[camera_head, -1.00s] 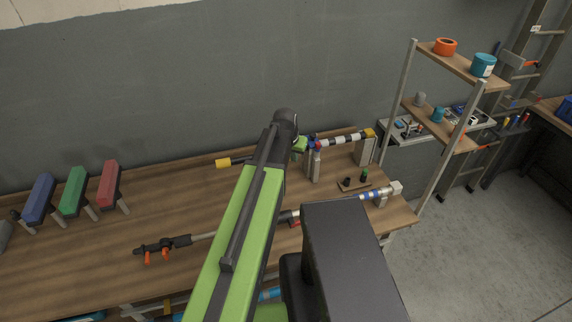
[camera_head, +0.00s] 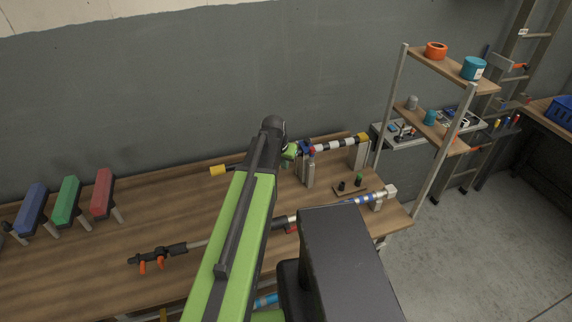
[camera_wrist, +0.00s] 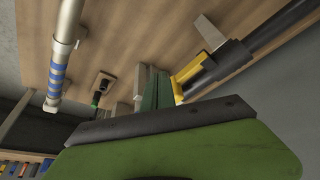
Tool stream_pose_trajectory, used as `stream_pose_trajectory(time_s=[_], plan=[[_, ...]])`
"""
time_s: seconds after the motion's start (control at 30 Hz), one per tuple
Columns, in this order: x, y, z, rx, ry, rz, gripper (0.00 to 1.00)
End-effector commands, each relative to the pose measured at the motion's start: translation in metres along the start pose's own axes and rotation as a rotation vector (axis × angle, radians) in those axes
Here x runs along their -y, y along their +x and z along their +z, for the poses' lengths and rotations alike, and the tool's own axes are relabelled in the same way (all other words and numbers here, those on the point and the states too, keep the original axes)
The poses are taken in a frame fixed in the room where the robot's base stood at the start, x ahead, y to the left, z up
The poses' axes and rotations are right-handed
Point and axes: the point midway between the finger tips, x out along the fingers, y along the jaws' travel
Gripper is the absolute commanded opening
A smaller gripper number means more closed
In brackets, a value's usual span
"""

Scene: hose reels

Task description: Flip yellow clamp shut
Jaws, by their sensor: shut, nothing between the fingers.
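In the wrist view, a yellow clamp part (camera_wrist: 192,74) sits beside a dark tube, just right of my gripper (camera_wrist: 156,88). My green fingers are shut and empty, close to the yellow part; whether they touch it is unclear. In the head view, my gripper (camera_head: 290,151) is mostly hidden by my own arm, over the back of the bench. I cannot tell which matches the wrist view's yellow part.
The wooden bench (camera_head: 170,225) carries blue, green and red blocks at left. A black tool with orange grips (camera_head: 158,256) lies in front. A blue-striped tube (camera_wrist: 60,65) and a small plate with pegs (camera_head: 352,187) are at right. A shelf rack (camera_head: 440,137) stands beyond; the wall is behind.

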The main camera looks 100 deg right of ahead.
Motion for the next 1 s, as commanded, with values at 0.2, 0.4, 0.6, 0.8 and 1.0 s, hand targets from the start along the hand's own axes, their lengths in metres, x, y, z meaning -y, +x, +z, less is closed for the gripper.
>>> stream_pose_trajectory(time_s=[0.2, 0.4, 0.6, 0.8, 1.0], plan=[[-0.02, -0.031, 0.018, 0.0, -0.003, -0.002, 0.0], [-0.03, -0.081, 0.013, 0.0, -0.004, -0.002, 0.0], [-0.037, -0.107, 0.013, 0.0, -0.006, -0.002, 0.0], [-0.038, -0.105, 0.014, 0.0, -0.007, -0.003, 0.0], [-0.037, -0.105, 0.014, 0.0, -0.007, -0.003, 0.0]])
